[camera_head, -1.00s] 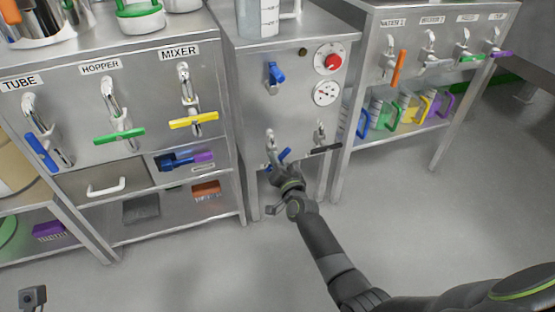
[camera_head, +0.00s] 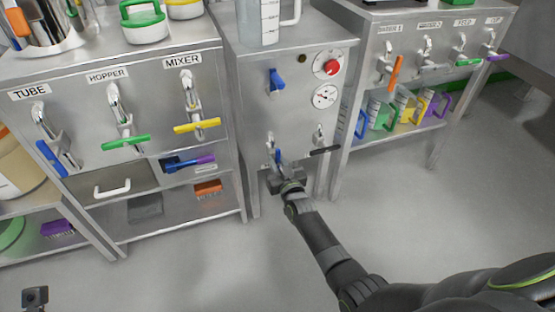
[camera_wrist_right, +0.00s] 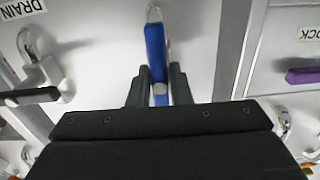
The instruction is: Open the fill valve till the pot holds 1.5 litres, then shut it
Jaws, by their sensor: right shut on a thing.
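The valve with the blue lever (camera_head: 277,157) is low on the front of the middle steel cabinet; its label is not readable. My right gripper (camera_head: 283,172) is shut on this blue lever. In the right wrist view the lever (camera_wrist_right: 156,48) stands between the two fingers (camera_wrist_right: 159,88). A clear graduated vessel (camera_head: 262,24), perhaps the pot, stands on the cabinet, cut off at the top; I cannot read its level. The drain valve with a black lever (camera_head: 325,150) is to the right.
The left cabinet has blue, green and yellow valve levers (camera_head: 197,125). Coloured jugs (camera_head: 405,112) stand on the right shelf. The floor in front is clear.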

